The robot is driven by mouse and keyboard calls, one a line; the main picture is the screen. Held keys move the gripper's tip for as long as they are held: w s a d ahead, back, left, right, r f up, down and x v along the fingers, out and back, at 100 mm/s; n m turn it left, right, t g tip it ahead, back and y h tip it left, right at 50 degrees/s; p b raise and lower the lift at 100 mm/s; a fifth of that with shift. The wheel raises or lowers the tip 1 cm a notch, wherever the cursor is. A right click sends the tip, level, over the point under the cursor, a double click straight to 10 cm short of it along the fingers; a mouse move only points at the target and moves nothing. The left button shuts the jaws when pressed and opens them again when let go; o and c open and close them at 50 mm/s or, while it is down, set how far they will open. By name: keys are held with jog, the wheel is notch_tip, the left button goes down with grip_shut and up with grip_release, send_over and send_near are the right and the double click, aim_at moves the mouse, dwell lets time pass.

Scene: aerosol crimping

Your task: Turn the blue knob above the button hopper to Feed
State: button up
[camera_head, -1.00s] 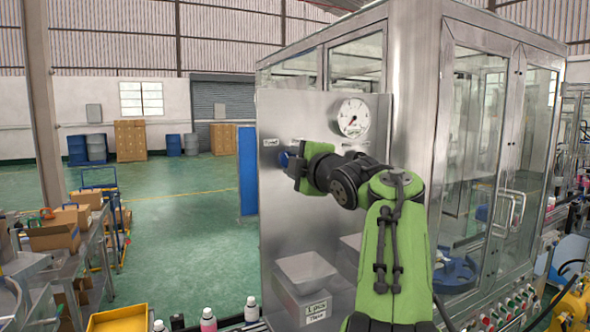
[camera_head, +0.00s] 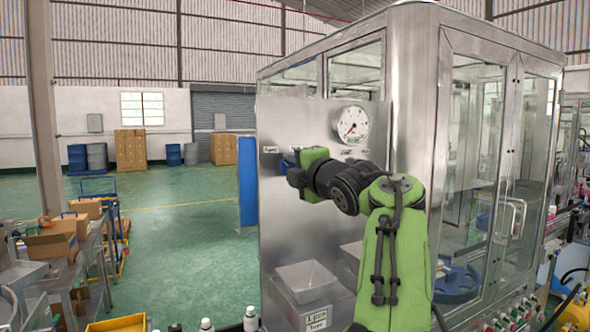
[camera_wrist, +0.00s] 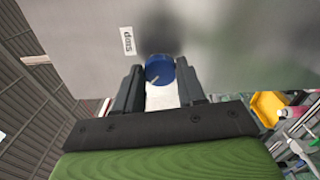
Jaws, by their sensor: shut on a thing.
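The blue knob (camera_wrist: 159,71) is on the steel panel, between the two dark fingers of my gripper (camera_wrist: 159,76) in the wrist view. The fingers are shut on its sides. A pale pointer line on its face slants toward the lower left of that view. A small white label (camera_wrist: 127,40) sits beside the knob, tilted and not clearly readable. In the head view my gripper (camera_head: 289,167) is against the panel, and only a sliver of blue knob (camera_head: 288,159) shows behind it. Below is a steel hopper (camera_head: 305,277) with a white label.
A round dial gauge (camera_head: 350,124) is on the panel, up and right of my gripper. A second hopper (camera_head: 351,250) is partly hidden behind my arm. The glass-doored cabinet (camera_head: 500,160) stands to the right. White bottles (camera_head: 251,318) and a yellow bin (camera_head: 117,324) are low at the front.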

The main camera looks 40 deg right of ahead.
jog(key=o, duration=1.1)
jog(key=shift+c, duration=0.2)
jog(key=b+v, duration=0.1)
jog(key=v, duration=1.5)
jog(key=shift+b, duration=0.4)
jog(key=shift+w+a, duration=0.1)
jog(key=shift+w, duration=0.1)
